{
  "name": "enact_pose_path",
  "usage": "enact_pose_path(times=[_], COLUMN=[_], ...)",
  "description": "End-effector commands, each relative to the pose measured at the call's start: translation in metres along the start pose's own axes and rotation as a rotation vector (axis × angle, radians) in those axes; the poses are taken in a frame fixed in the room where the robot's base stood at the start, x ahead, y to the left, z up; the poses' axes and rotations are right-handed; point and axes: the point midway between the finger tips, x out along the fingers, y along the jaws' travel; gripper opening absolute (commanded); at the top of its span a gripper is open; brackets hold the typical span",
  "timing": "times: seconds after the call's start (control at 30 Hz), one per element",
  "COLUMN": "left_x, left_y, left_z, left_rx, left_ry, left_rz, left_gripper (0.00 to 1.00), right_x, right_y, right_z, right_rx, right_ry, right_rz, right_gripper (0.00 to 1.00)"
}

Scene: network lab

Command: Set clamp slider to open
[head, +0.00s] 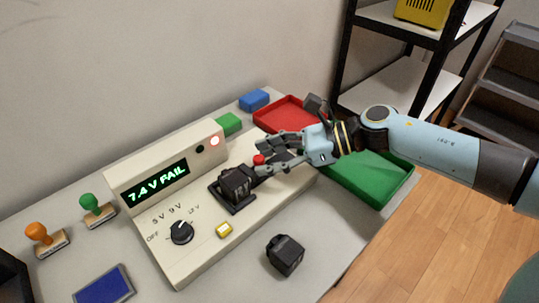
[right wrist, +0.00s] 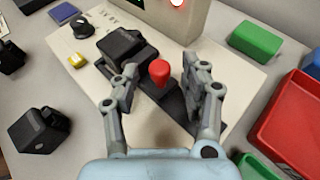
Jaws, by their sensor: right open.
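The clamp slider's red knob (head: 259,160) rises from a dark rail on the cream tester (head: 190,262). In the right wrist view the red knob (right wrist: 159,73) stands upright between my spread fingers. My right gripper (head: 265,154) is open, with one finger on each side of the knob; I cannot tell whether either finger touches it. A black block (head: 236,182) sits in the clamp at the rail's end, and also shows in the right wrist view (right wrist: 124,50). The tester display (head: 156,181) reads "7.4 V FAIL" and a red lamp (head: 214,141) is lit. My left gripper is not in view.
A loose black block (head: 285,254) lies on the table in front of the tester. A red tray (head: 278,108) and a green tray (head: 385,190) lie to the right. Stamps (head: 46,239) and a blue pad (head: 104,285) are at the left.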

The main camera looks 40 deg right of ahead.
Motion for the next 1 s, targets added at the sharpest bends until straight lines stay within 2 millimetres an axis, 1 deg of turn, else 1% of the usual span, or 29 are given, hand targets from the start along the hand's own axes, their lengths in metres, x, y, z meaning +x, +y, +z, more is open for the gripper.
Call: enact_pose_path(times=[0.13,0.17,0.5,0.83,1.0], left_x=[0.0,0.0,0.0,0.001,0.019], left_y=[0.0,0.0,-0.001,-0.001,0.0], left_z=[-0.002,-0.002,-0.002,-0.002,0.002], left_rx=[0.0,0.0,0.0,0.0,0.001], left_ry=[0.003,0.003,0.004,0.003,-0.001], left_rz=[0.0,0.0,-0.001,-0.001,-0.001], left_gripper=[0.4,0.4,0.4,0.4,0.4], right_x=[0.0,0.0,-0.001,-0.001,-0.015], right_y=[0.0,0.0,0.0,-0.001,-0.016], right_z=[0.0,0.0,0.0,-0.001,-0.012], right_rx=[0.0,0.0,0.0,0.0,-0.002], right_ry=[0.0,0.0,0.0,0.001,0.005], right_rz=[0.0,0.0,0.0,0.0,0.0], right_gripper=[0.45,0.44,0.0,0.0,0.0])
